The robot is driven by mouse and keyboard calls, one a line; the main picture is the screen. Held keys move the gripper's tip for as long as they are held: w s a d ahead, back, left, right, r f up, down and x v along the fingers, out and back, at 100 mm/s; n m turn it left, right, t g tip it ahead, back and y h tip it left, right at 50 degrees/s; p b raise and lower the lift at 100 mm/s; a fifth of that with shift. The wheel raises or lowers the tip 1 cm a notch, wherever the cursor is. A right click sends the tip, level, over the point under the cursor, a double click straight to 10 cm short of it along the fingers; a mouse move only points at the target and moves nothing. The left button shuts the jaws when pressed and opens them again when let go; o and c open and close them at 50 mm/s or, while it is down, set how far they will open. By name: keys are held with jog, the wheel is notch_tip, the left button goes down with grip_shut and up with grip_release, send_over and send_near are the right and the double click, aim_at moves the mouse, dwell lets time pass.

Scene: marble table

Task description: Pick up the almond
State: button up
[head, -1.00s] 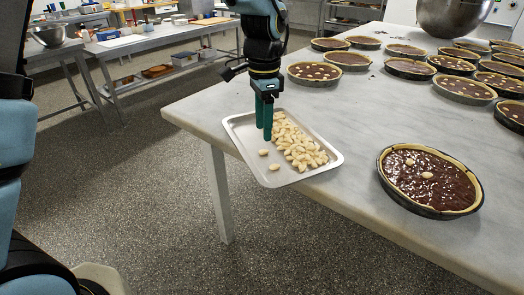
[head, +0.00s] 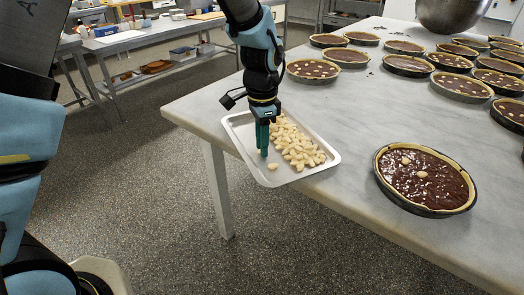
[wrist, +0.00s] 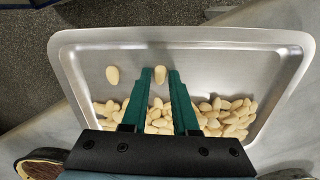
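My gripper (head: 263,154) points straight down into the metal tray (head: 239,135), left of the almond pile (head: 296,146). In the wrist view my gripper (wrist: 160,73) has its two green fingers close together, one on each side of a single almond (wrist: 160,74). I cannot tell whether both fingers touch it. This almond is hidden behind the fingers in the head view. Another loose almond (wrist: 112,75) lies left of the fingers in the wrist view, and it shows near the tray's front in the head view (head: 272,167).
The tray sits at the marble table's (head: 345,112) left corner, partly over the edge. A chocolate tart (head: 425,180) with a few almonds on it stands to the right. Several more tarts (head: 405,65) fill the back right. Clear marble lies between.

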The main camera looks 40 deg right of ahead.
grip_shut()
dwell(0.3)
